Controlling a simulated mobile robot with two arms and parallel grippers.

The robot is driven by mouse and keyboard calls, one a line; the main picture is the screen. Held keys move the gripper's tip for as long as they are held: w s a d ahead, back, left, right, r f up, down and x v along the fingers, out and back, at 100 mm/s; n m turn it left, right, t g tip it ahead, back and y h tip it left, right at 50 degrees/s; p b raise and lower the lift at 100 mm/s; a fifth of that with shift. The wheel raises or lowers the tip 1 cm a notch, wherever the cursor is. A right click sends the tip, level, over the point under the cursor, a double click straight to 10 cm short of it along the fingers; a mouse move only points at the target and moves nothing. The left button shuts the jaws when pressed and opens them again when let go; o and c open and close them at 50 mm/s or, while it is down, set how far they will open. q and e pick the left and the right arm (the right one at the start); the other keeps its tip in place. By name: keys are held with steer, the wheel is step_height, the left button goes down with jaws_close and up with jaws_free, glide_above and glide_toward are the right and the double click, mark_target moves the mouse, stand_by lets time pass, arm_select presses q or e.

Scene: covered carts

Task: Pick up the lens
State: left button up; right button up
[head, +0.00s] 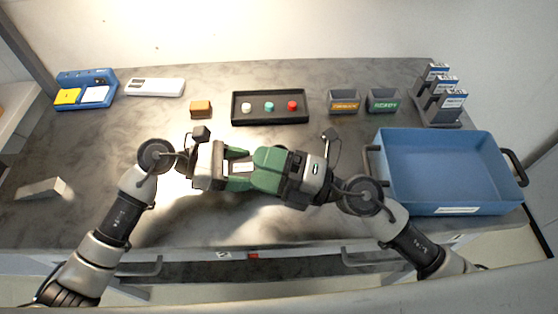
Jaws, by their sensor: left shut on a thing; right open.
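My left gripper (236,169) is over the middle front of the table, shut on a small pale thing (243,167) that shows between its green fingers. I cannot tell from its shape whether this is the lens; the fingers hide most of it. My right gripper (262,170) faces it from the right, open, its green fingers very close to the pale thing. I cannot tell whether they touch it. I make out no other lens on the table.
Behind the grippers are an orange block (201,109), a black tray (238,115) with three coloured knobs, and two dark labelled bins (344,103) (383,101). A blue crate (440,168), empty, stands right. A blue holder (87,89), white device (154,87) and grey wedge (42,188) are left.

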steer(key=s+d+f+n+t+h, duration=0.1)
steer(key=t+h, duration=0.3)
steer(key=s+d+f+n+t+h, duration=0.1)
steer(key=t+h, duration=0.3)
steer(key=h, duration=0.1)
steer(key=s+d+f+n+t+h, duration=0.1)
steer(key=s+d+f+t+h, duration=0.1)
steer(key=t+h, duration=0.2)
steer(key=shift+s+d+f+n+h, duration=0.3)
steer(key=shift+n+h, duration=0.1)
steer(key=shift+h, duration=0.2)
steer(key=shift+s+d+f+n+h, duration=0.2)
steer(key=shift+d+n+h, duration=0.15)
steer(key=shift+h, duration=0.25)
steer(key=shift+w, duration=0.25)
steer(key=w, duration=0.4)
steer(key=w+a, duration=0.1)
steer(key=w, duration=0.1)
steer(key=shift+f, duration=0.1)
steer(key=shift+w+a, duration=0.25)
steer(key=shift+w, duration=0.65)
steer(key=shift+w+a, duration=0.25)
steer(key=shift+w, duration=0.6)
steer(key=shift+w+a, duration=0.25)
steer(key=shift+w, duration=0.65)
steer(key=shift+c, duration=0.3)
